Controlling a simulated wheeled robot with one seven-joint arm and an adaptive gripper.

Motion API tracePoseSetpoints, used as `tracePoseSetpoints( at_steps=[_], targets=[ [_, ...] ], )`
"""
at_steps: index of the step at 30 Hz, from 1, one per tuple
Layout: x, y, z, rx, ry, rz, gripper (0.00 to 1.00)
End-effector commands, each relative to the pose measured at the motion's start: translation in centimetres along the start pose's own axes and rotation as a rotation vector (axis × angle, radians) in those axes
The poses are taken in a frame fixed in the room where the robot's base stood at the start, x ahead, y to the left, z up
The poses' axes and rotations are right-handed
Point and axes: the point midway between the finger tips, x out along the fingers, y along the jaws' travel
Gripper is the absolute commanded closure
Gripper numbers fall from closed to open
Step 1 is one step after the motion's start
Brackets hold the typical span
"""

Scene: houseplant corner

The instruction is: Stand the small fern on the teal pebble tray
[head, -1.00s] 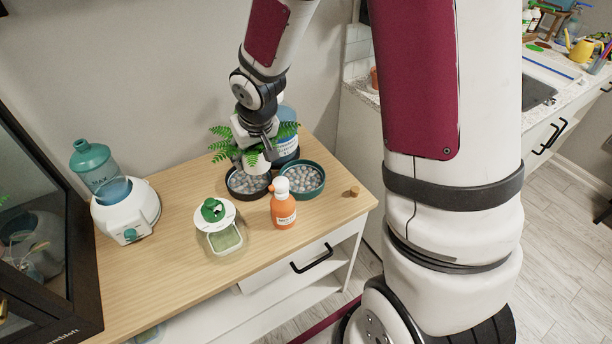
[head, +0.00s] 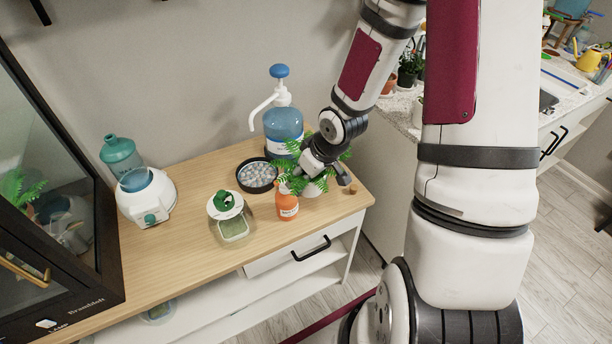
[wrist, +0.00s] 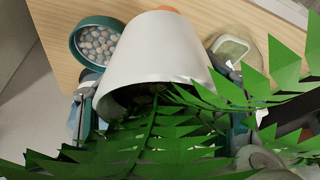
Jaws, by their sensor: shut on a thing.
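My gripper (head: 318,172) is shut on the small fern (head: 338,160), whose white pot (wrist: 155,55) fills the middle of the wrist view. Green fronds spread around the fingers and cover much of the lower wrist view. In the head view the fern and gripper are at the right part of the wooden cabinet top, right of the orange bottle. The teal pebble tray (wrist: 74,42) shows beyond the pot at upper left in the wrist view; in the head view the gripper and fronds hide it. The gap beneath the pot cannot be judged.
A black pebble tray (head: 240,180) is left of the fern. The orange bottle (head: 287,206) stands in front, and a blue pump jug (head: 283,125) behind. A green-topped container (head: 230,217) and white dispenser (head: 147,197) are farther left.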

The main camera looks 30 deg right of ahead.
Motion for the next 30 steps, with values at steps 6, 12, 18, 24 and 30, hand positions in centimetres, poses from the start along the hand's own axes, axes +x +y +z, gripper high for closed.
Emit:
tracePoseSetpoints(
  at_steps=[6,12,18,24,30],
  targets=[
    [2.5,0.8,8.3,-0.191,-0.003,-0.093,0.78],
    [3.5,-0.1,13.1,-0.348,-0.001,-0.151,0.78],
    [3.9,-1.2,15.6,-0.440,-0.001,-0.187,0.78],
    [4.0,-2.1,17.1,-0.501,-0.001,-0.209,0.78],
    [4.0,-2.0,17.0,-0.499,-0.001,-0.207,0.78]
  ],
)
